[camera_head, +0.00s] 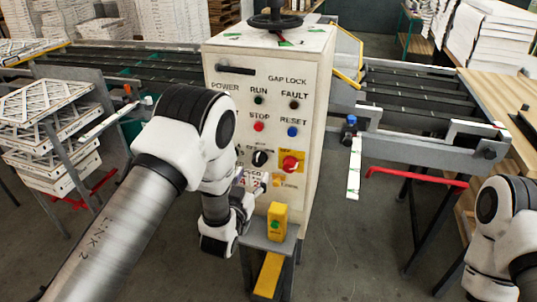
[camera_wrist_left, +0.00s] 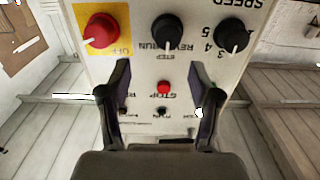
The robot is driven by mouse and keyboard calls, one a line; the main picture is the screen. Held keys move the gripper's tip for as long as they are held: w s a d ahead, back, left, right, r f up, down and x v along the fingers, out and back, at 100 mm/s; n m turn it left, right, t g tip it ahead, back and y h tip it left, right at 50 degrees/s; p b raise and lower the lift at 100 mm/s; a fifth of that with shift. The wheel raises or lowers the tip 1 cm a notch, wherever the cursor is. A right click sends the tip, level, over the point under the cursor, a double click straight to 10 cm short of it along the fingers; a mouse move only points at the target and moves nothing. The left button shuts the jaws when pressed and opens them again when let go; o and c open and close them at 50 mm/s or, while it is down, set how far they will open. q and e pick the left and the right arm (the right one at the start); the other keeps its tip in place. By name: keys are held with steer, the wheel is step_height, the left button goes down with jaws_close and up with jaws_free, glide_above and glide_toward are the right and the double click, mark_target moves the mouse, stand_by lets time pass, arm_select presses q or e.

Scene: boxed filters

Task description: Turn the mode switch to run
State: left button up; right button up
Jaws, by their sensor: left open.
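The mode switch (camera_head: 260,157) is a black knob on the front of the white control cabinet (camera_head: 228,72). In the left wrist view, which shows the panel upside down, the switch (camera_wrist_left: 167,32) has the words STEP, REV and RUN around it. Its pointer seems to face STEP, though this is hard to read. My left gripper (camera_head: 252,187) is in front of the lower panel. In the wrist view the gripper (camera_wrist_left: 158,72) is open, its fingers apart with nothing between them. The knob lies beyond the fingertips, not touched. My right gripper is out of view.
A red knob on a yellow plate (camera_head: 291,163) is beside the switch. A black speed knob (camera_wrist_left: 233,37) is on its other side, hidden by my arm in the head view. A yellow box (camera_head: 277,221) stands below the panel. Conveyors (camera_head: 410,95) flank the cabinet.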

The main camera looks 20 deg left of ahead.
mark_target(257, 162)
arm_select(q)
steer(key=w, duration=0.1)
steer(key=w+a, duration=0.1)
steer(key=shift+w+a+f+p, duration=0.25)
steer(key=shift+w+a+p, duration=0.15)
steer(key=w, duration=0.1)
steer(key=w+d+p, duration=0.1)
steer(key=w, duration=0.2)
steer(key=shift+w+d, duration=0.25)
steer(key=shift+w, duration=0.15)
steer(key=shift+a+f, duration=0.15)
steer(key=shift+a, duration=0.2)
steer(key=shift+d, duration=0.1)
steer(key=c, duration=1.1)
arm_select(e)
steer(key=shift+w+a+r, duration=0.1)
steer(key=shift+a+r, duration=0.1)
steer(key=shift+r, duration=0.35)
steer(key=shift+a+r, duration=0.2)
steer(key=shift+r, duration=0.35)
